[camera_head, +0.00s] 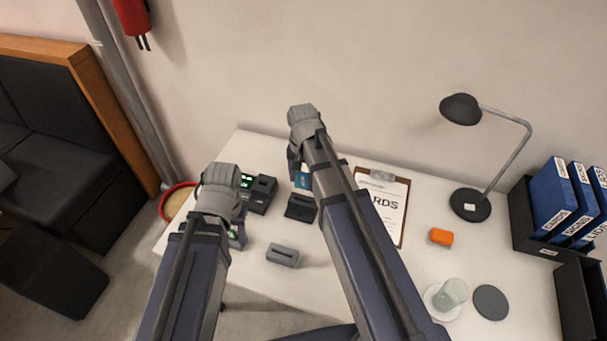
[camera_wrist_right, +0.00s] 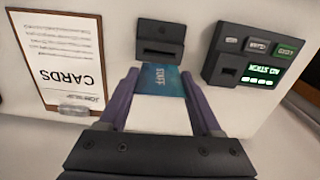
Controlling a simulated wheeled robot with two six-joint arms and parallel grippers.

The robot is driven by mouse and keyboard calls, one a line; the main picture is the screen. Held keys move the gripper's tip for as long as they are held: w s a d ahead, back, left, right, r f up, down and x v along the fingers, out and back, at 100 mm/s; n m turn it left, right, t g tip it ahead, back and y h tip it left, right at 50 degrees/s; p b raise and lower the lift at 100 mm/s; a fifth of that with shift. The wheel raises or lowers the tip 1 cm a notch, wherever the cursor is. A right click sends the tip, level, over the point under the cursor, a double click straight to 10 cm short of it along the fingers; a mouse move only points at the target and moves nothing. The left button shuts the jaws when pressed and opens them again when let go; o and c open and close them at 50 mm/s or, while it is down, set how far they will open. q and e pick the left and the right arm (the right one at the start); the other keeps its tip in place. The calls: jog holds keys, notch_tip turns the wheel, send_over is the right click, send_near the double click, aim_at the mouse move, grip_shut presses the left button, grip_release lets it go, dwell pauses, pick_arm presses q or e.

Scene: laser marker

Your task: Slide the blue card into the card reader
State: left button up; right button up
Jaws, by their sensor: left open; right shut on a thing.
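In the head view, the card (camera_head: 302,180) hangs below the right gripper (camera_head: 296,170), above the table. Beyond the card in the wrist view is a dark slotted block (camera_wrist_right: 160,35); it also shows in the head view (camera_head: 300,207). A dark device with a lit green screen and buttons (camera_wrist_right: 250,62), apparently the card reader, stands beside it. My left gripper (camera_head: 220,180) is open and empty; its fingertips are mostly hidden.
A grey slotted block (camera_head: 283,255) stands at the front of the white table. A clipboard (camera_head: 395,205), lamp (camera_head: 470,205), orange box (camera_head: 441,237), glass (camera_head: 452,292) and dark disc (camera_head: 491,302) are right.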

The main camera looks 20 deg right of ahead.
pick_arm(q)
jog(key=shift+d, duration=0.1)
pick_arm(e)
jog(key=shift+d+f+m, duration=0.1)
jog(key=shift+m, duration=0.2)
pick_arm(q)
jog(key=shift+f, duration=0.15)
notch_tip(320, 180, down, 6)
jog(key=b, duration=0.6)
pick_arm(e)
notch_tip(320, 180, down, 6)
jog(key=shift+f, duration=0.1)
pick_arm(q)
jog(key=shift+f+b, duration=0.95)
jog(key=shift+b, duration=0.1)
pick_arm(e)
jog(key=shift+f, duration=0.9)
dwell(0.3)
jog(key=o, duration=1.6)
jog(key=shift+c, duration=0.2)
pick_arm(q)
jog(key=shift+r, duration=0.1)
pick_arm(e)
jog(key=shift+r, duration=0.1)
pick_arm(q)
notch_tip(320, 180, up, 8)
jog(key=p, duration=0.8)
pick_arm(e)
notch_tip(320, 180, up, 8)
jog(key=shift+f, duration=0.15)
